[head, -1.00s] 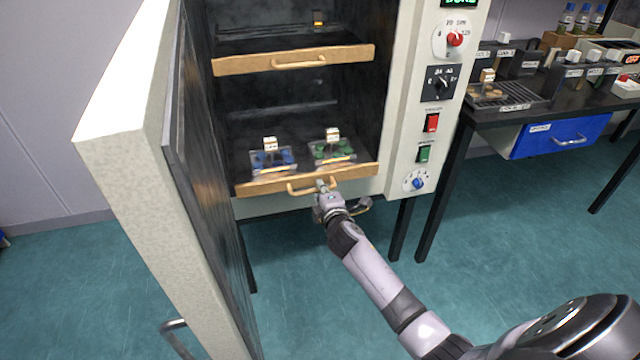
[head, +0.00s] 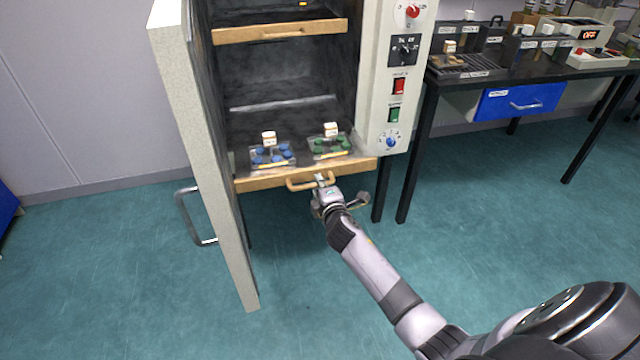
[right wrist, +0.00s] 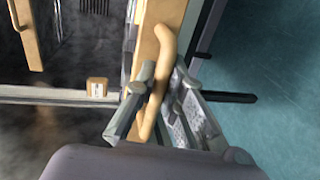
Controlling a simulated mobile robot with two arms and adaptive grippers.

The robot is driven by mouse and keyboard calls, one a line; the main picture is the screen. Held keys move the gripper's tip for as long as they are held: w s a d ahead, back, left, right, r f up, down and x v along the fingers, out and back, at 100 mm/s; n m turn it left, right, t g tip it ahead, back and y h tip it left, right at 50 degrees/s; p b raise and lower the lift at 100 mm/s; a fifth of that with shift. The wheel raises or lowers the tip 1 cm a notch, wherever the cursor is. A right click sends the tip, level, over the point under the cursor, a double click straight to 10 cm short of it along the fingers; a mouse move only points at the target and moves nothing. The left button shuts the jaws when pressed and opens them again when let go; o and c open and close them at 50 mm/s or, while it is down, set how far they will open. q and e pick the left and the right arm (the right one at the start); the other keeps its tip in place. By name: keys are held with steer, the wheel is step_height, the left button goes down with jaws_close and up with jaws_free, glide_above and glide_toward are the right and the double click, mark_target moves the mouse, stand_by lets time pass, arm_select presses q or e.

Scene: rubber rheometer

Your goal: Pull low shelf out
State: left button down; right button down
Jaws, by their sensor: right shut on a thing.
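The low shelf (head: 262,184) has a wooden front edge with a curved wooden handle (head: 296,184). It stands out a little in front of the oven cabinet. Two clear trays lie on it, one with blue pieces (head: 272,156) and one with green pieces (head: 331,147), each with a small white-topped block. My right gripper (head: 322,181) is shut on the handle. The right wrist view shows the handle (right wrist: 163,85) between the fingers of my right gripper (right wrist: 150,100). My left gripper is not in view.
The oven door (head: 205,150) stands open on the left, with a metal handle (head: 190,215). An upper shelf (head: 240,34) is above. A black bench (head: 490,78) with a blue drawer (head: 520,100) stands right. The floor in front is clear.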

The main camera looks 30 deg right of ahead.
steer(key=shift+s, duration=0.1)
steer(key=c, duration=1.7)
jaws_free()
steer(key=shift+o, duration=0.2)
steer(key=v, duration=1.2)
steer(key=shift+f, duration=0.1)
